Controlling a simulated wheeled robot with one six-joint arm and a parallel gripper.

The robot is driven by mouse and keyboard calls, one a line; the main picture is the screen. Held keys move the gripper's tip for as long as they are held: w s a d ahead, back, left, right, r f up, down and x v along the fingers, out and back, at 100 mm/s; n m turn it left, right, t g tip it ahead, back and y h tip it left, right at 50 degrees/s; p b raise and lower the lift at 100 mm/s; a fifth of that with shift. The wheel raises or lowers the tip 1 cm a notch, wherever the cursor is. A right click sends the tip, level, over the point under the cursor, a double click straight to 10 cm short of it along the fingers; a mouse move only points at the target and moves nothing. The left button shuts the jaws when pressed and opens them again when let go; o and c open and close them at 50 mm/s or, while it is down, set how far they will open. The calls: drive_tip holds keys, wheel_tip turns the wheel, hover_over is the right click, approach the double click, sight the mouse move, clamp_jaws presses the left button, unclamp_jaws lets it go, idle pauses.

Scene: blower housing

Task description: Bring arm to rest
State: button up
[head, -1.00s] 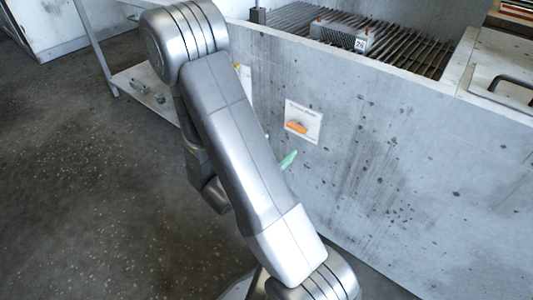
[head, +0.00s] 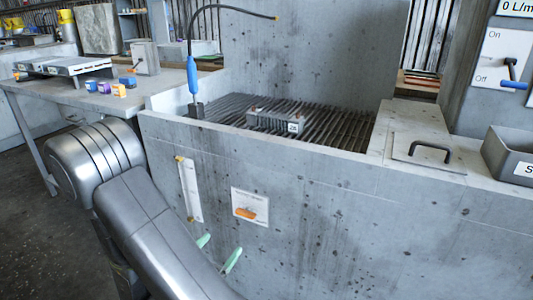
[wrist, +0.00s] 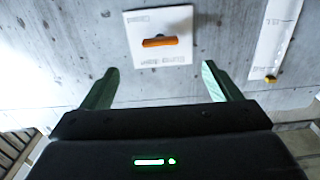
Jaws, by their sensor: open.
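My arm lies folded at the lower left of the head view, in front of the concrete housing (head: 330,215). My gripper's two green fingertips (head: 217,254) show low in the head view, before the housing's front wall. In the wrist view my gripper (wrist: 158,88) is open, with its green fingers wide apart and nothing between them. A white card with an orange handle mark (wrist: 158,40) is on the wall beyond the fingers; the same card (head: 250,207) shows in the head view. The gripper body is hidden behind my arm in the head view.
On the housing's grate (head: 325,125) sits a finned metal block (head: 270,121). A blue-handled hose (head: 192,75) stands at its left corner. A table (head: 75,93) with small coloured blocks is at left. A lid with a black handle (head: 430,150), a grey bin (head: 510,155) and a switch panel (head: 505,60) are at right.

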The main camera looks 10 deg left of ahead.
sight(245, 214)
drive_tip(key=b+x, duration=0.2)
drive_tip(key=x, duration=1.1)
drive_tip(key=shift+w+d, duration=0.1)
drive_tip(key=shift+w, duration=0.3)
drive_tip(key=shift+s, duration=0.1)
drive_tip(key=p+v, duration=0.2)
drive_tip(key=v, duration=1.2)
drive_tip(key=shift+n, duration=0.3)
drive_tip(key=b+x, duration=0.1)
drive_tip(key=x, duration=1.3)
drive_tip(key=shift+d+r, duration=0.1)
drive_tip(key=shift+r, duration=0.05)
drive_tip(key=n+p, duration=0.5)
drive_tip(key=p+v, duration=0.1)
drive_tip(key=v, duration=0.9)
drive_tip(key=shift+s+n, duration=0.25)
drive_tip(key=shift+n, duration=0.15)
